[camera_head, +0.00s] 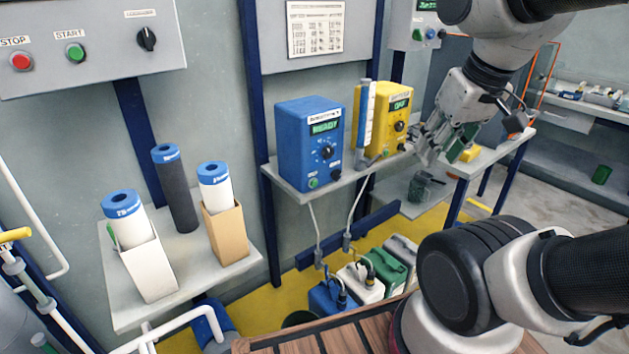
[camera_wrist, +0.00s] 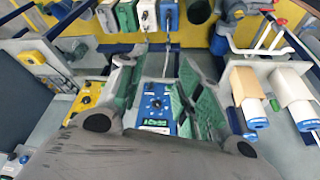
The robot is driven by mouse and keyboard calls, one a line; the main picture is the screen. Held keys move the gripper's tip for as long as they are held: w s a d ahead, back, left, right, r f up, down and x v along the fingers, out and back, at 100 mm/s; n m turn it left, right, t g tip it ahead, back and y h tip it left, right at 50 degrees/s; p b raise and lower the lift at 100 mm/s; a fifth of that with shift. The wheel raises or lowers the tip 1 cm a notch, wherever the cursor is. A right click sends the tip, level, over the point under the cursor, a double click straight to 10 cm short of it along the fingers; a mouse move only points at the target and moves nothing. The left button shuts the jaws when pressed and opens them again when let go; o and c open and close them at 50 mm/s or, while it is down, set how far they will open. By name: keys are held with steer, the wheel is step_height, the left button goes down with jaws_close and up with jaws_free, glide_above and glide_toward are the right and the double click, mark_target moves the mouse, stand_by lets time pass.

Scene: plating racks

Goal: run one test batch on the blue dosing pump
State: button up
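The blue dosing pump (camera_head: 297,148) stands on a wall shelf in the head view. Its front has a lit green display (camera_head: 324,127), a black dial (camera_head: 327,152), a green button (camera_head: 313,183) and a smaller dark knob (camera_head: 336,170). The display text is too small to read surely. My gripper (camera_head: 432,150) is to the right of the pump, apart from it, in front of the shelf's right end. In the wrist view the fingers are spread and empty, with the blue pump's front (camera_wrist: 158,101) showing inverted between them, farther off.
Several canisters (camera_head: 388,270) are on the floor below. Filter cartridges (camera_head: 175,185) stand at left, below a panel with START and STOP buttons (camera_head: 21,61).

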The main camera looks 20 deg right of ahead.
stand_by(0.4)
jaws_close()
stand_by(1.2)
